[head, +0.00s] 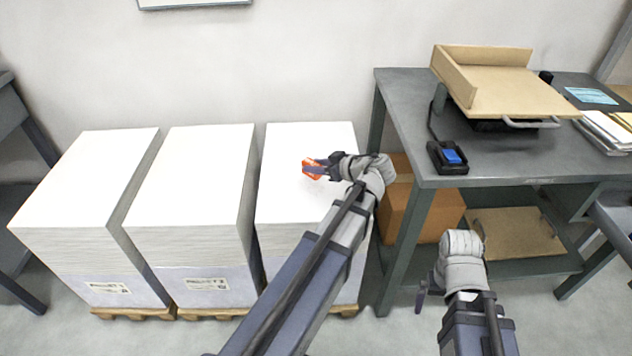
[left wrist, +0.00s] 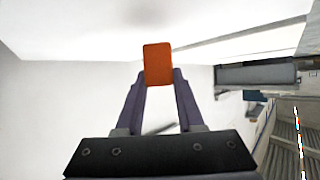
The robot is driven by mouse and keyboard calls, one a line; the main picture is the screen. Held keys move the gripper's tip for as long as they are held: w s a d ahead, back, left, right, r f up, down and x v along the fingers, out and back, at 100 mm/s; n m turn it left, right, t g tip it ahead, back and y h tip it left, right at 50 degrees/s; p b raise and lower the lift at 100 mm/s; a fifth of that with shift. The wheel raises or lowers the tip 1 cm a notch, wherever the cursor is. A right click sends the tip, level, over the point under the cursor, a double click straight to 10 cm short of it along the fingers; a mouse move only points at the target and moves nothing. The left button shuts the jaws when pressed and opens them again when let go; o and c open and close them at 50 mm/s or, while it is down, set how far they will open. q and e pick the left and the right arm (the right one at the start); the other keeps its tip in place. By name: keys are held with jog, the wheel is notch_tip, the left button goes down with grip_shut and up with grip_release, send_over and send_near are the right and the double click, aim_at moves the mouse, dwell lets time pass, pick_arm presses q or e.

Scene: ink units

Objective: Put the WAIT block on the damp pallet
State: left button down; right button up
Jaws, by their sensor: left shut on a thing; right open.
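An orange-red block (head: 311,172) with pale marking, too small to read, is held in my left gripper (head: 321,167) over the white top of the right-hand paper stack (head: 290,205). The left wrist view shows the block (left wrist: 158,62) pinched between the two fingertips (left wrist: 159,77). I cannot tell whether it touches the paper. Two more stacks, the middle one (head: 190,190) and the left one (head: 85,190), stand on wooden pallets with printed labels. I cannot tell from the picture which pallet is damp. My right gripper (head: 421,297) is open and empty, low in front of the table.
A grey table (head: 400,120) stands right of the stacks, bearing a tan tray-like machine (head: 510,92), a black device with a blue top (head: 448,157) and papers (head: 605,130). A cardboard box (head: 430,210) and a board (head: 515,235) lie on its lower shelf. Narrow gaps separate the stacks.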

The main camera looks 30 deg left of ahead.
aim_at(319, 176)
pick_arm(q)
notch_tip(319, 176, down, 4)
jog(key=b, duration=0.3)
jog(key=shift+r+b, duration=0.2)
jog(key=shift+b, duration=0.15)
jog(key=shift+f, duration=0.2)
jog(key=c, duration=0.5)
grip_release()
jog(key=shift+r, duration=0.1)
jog(key=shift+r, duration=0.15)
jog(key=p+v, duration=0.5)
jog(key=v, duration=0.6)
jog(key=shift+r, duration=0.1)
jog(key=shift+s+d+r+p, duration=0.15)
jog(key=shift+d+p, duration=0.15)
jog(key=shift+d, duration=0.15)
